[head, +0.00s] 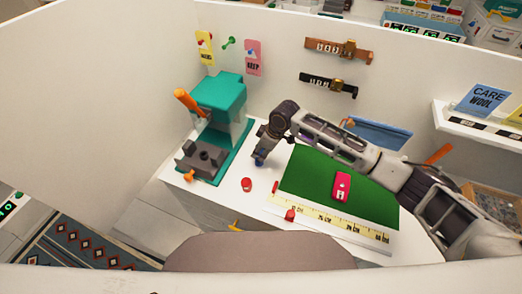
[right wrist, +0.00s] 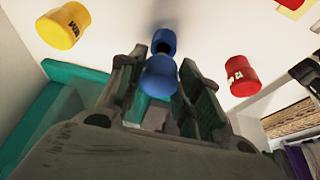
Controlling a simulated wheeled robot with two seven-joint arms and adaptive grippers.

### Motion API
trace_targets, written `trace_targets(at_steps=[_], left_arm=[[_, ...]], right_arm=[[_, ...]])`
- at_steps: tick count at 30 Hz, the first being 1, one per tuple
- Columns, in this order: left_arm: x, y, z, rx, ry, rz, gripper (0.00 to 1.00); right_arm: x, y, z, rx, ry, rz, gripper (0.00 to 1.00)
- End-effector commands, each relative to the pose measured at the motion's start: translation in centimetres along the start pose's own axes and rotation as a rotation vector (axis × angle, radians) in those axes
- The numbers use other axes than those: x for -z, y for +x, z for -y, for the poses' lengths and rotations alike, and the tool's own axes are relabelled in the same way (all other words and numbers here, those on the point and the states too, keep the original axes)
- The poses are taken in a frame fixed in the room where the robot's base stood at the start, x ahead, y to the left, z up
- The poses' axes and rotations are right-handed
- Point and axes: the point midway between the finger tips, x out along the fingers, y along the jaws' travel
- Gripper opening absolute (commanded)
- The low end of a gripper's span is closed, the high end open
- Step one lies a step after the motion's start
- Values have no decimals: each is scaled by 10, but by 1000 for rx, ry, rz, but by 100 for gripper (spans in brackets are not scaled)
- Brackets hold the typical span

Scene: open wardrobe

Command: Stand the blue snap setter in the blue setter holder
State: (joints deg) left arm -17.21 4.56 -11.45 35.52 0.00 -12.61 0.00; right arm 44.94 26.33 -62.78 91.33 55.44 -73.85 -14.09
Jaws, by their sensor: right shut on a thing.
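My right gripper (head: 262,152) is over the white tabletop between the teal press and the green mat. In the right wrist view, its fingers (right wrist: 160,100) are shut on a blue rounded piece, the blue snap setter (right wrist: 159,77). Right beyond it is a second blue piece with a dark opening, which looks like the blue setter holder (right wrist: 163,37). I cannot tell whether the two touch. In the head view only a little blue (head: 259,161) shows under the gripper; the rest is hidden. My left gripper is not in view.
A yellow cup (right wrist: 63,26) and a red cup (right wrist: 240,76) stand on either side of the blue pieces. The teal press (head: 222,100) stands left. The green mat (head: 312,172) holds a pink piece (head: 342,186). A red piece (head: 290,215) lies by the yellow ruler (head: 340,226).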

Motion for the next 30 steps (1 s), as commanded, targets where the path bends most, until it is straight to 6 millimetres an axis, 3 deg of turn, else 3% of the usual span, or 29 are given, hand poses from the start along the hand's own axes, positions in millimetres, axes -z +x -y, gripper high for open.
trace_targets(at_steps=[30], left_arm=[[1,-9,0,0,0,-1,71]], right_arm=[[0,0,0,0,0,0,6]])
